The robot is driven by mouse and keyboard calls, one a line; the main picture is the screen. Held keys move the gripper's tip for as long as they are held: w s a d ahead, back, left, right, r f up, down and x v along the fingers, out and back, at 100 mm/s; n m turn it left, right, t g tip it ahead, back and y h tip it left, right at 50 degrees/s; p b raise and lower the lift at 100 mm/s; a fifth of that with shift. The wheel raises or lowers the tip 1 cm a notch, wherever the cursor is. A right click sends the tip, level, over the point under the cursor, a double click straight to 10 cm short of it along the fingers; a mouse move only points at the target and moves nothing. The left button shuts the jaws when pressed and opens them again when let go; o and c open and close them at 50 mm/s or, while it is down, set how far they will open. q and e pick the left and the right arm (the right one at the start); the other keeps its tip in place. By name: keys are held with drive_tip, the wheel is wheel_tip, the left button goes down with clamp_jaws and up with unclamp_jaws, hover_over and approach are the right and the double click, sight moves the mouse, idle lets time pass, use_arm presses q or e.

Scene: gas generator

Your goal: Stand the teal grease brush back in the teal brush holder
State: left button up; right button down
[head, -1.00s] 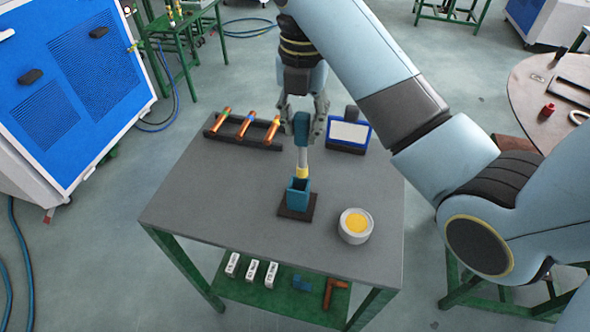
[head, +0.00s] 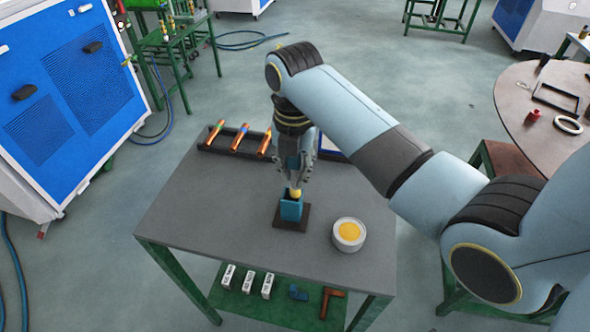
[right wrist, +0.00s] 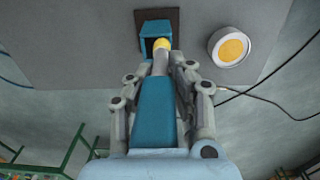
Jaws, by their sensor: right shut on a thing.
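The teal brush holder (head: 291,209) stands on a dark square base (head: 304,222) on the grey table. My right gripper (head: 296,180) is shut on the teal grease brush and holds it above the holder, handle up. In the right wrist view the brush's teal handle (right wrist: 155,108) runs between the fingers (right wrist: 160,95). The brush's yellow end (right wrist: 161,44) is at the holder's opening (right wrist: 154,33). I cannot tell how far the tip is inside. My left gripper is not in view.
A tin of yellow grease (head: 348,234) stands to the right of the holder. A black rack (head: 211,142) with several copper pieces lies at the back left. A blue-framed panel (head: 328,148) is partly hidden behind my right arm. The front left of the table (head: 200,220) is clear.

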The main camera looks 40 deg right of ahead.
sight(295, 170)
drive_tip(key=shift+s+a+f, duration=0.15)
drive_tip(key=shift+s+f, duration=0.3)
drive_tip(key=shift+f, duration=0.1)
drive_tip(key=c, duration=1.1)
unclamp_jaws()
drive_tip(key=shift+w, duration=0.1)
drive_tip(key=shift+o, duration=0.3)
drive_tip(key=shift+f, duration=0.25)
wheel_tip(295, 170, up, 8)
drive_tip(key=shift+w+f+b, duration=0.1)
drive_tip(key=shift+f+b, duration=0.05)
drive_tip(key=shift+b, duration=0.7)
wheel_tip(295, 170, up, 3)
drive_tip(key=shift+f+p, duration=0.1)
drive_tip(key=shift+p, duration=0.7)
drive_tip(key=shift+r, duration=0.25)
